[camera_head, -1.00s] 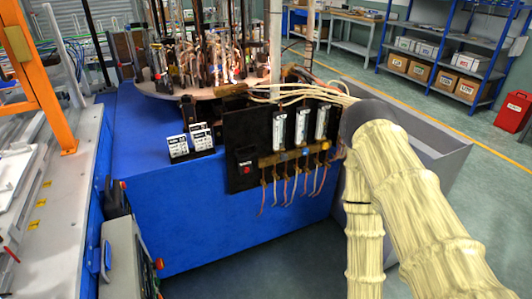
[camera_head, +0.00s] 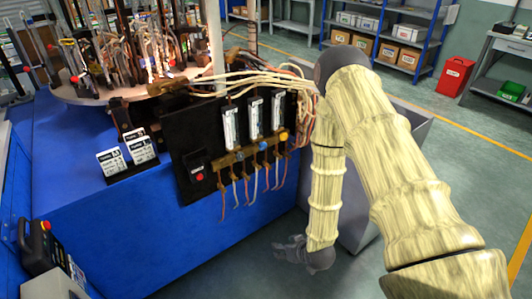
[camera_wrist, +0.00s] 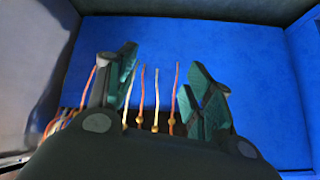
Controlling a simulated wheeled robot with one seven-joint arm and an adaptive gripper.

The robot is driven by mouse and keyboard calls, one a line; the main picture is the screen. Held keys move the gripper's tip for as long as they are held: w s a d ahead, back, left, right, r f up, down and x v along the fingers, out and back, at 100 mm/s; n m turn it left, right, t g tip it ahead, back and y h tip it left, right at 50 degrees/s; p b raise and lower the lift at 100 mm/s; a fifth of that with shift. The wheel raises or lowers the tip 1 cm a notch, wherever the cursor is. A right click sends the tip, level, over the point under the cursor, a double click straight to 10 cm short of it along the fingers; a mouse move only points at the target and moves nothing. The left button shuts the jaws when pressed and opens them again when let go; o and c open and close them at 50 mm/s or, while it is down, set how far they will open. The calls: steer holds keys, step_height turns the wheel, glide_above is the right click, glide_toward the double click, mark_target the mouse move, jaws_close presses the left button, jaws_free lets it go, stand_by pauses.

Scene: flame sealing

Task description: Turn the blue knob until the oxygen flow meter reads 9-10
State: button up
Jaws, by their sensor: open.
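The small blue knob (camera_head: 263,145) sits on the brass valve row below the middle flow meter (camera_head: 254,118) on the black panel. Three upright flow meters stand side by side there. I cannot tell which is the oxygen one, and their scales are too small to read. My gripper (camera_head: 292,248) hangs low in front of the blue cabinet, below and right of the knob, apart from it. In the wrist view my gripper (camera_wrist: 163,85) is open and empty, its fingers spread towards the cabinet's blue face. The knob cannot be made out in the wrist view.
Thin hoses (camera_wrist: 157,100) hang below the valves. A black panel (camera_head: 190,140) carries a red button (camera_head: 199,177). Label cards (camera_head: 142,149) stand left of it. A grey bin (camera_head: 350,225) stands behind my arm. The floor ahead of the cabinet is clear.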

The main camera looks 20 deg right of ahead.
steer(key=w+d+r+n+t+y+b, duration=0.1)
steer(key=w+r+t, duration=0.15)
steer(key=w, duration=0.45)
steer(key=w+d+r+t+b, duration=0.15)
steer(key=w+r, duration=0.25)
steer(key=w, duration=0.4)
steer(key=n+t+y, duration=0.2)
steer(key=t+y, duration=0.1)
steer(key=t, duration=0.2)
glide_toward(264, 148)
steer(key=x, duration=0.9)
steer(key=shift+r, duration=0.1)
steer(key=c, duration=1)
